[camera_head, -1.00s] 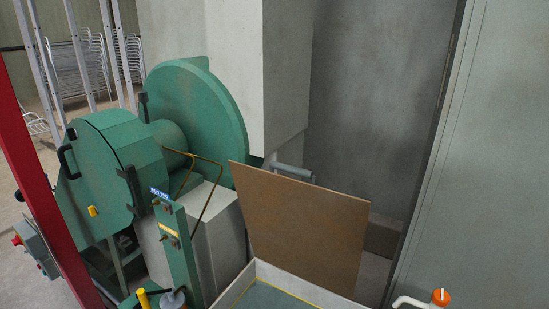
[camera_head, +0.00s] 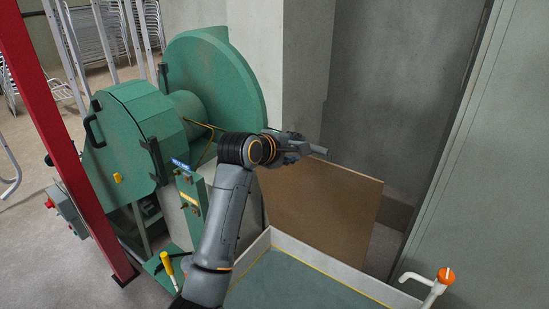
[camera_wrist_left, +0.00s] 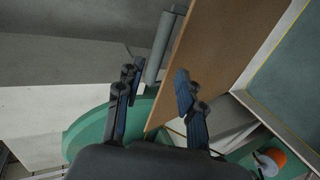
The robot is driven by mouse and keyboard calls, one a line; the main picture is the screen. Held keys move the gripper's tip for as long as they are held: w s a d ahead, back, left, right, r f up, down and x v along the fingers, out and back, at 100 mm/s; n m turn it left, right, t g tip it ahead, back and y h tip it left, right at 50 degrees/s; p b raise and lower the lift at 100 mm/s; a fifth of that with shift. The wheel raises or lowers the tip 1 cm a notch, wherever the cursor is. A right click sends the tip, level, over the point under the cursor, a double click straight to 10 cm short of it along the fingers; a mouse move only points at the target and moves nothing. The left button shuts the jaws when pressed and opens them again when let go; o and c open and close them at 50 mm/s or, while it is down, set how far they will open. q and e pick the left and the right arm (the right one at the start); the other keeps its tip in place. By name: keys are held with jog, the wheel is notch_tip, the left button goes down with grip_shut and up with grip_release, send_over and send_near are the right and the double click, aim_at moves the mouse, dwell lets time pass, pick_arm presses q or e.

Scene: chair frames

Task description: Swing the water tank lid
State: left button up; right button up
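The water tank lid is a flat brown board (camera_head: 325,205) standing nearly upright at the back of the tank (camera_head: 330,262), which has a pale rim and teal inside. In the left wrist view the lid (camera_wrist_left: 222,50) runs diagonally, with a grey cylindrical bar (camera_wrist_left: 161,45) beside its edge. My left gripper (camera_head: 312,151) is at the lid's top edge in the head view. In the left wrist view its fingers (camera_wrist_left: 155,98) are apart, with the lid's edge showing between them; contact is not clear. My right gripper is not in view.
A green machine (camera_head: 140,130) with a large round housing (camera_head: 215,85) stands at the left. A red post (camera_head: 60,140) rises at far left. A white pipe with an orange cap (camera_head: 445,275) stands at the tank's right. A grey panel (camera_head: 480,150) closes off the right.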

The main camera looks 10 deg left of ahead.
pick_arm(q)
jog(key=x, duration=0.8)
jog(key=shift+r, duration=0.15)
grip_shut()
